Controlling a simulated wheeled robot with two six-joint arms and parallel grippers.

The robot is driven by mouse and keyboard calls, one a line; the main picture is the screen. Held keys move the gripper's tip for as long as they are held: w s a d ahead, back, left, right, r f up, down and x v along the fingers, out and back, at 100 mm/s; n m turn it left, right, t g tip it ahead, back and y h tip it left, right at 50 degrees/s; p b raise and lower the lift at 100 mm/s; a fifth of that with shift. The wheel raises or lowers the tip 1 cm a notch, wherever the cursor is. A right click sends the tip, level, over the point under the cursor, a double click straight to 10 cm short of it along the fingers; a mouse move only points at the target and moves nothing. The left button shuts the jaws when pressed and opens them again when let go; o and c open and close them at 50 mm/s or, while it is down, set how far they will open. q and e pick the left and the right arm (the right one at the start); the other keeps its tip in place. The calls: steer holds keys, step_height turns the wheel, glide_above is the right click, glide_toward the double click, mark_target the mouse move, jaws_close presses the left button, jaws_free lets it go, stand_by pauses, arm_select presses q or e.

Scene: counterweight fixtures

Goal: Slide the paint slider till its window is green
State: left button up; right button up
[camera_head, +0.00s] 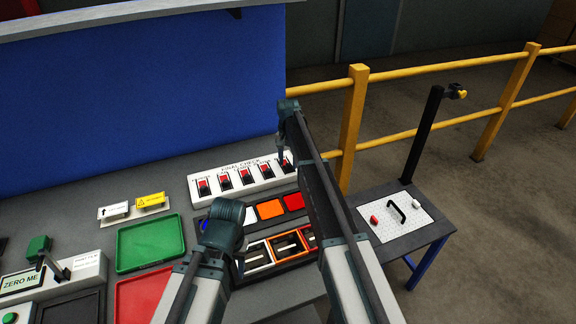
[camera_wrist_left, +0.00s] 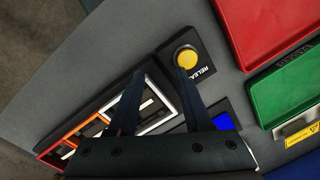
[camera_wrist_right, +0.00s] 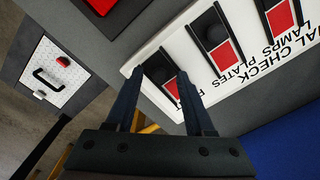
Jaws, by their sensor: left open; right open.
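The white FINAL CHECK panel (camera_head: 236,188) stands behind the tray row and carries several sliders, each with a black knob and a red window. The paint slider's label is not legible. My right gripper (camera_wrist_right: 160,73) is open above the slider at the panel's right end in the head view. That slider's black knob (camera_wrist_right: 160,70) shows between its fingers, and its red window (camera_wrist_right: 173,88) is partly hidden by the right finger. I cannot tell whether the fingers touch it. My left gripper (camera_wrist_left: 160,74) is open and empty over the white-framed slot.
Black trays hold orange (camera_head: 270,209) and red plates; framed slots (camera_head: 288,245) lie in front. Green (camera_head: 150,243) and red (camera_head: 138,297) trays lie left. A yellow RELEASE button (camera_wrist_left: 187,58) is near my left gripper. A side table (camera_head: 400,222) stands right, before yellow rails.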

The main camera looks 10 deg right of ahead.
jaws_close()
stand_by(1.4)
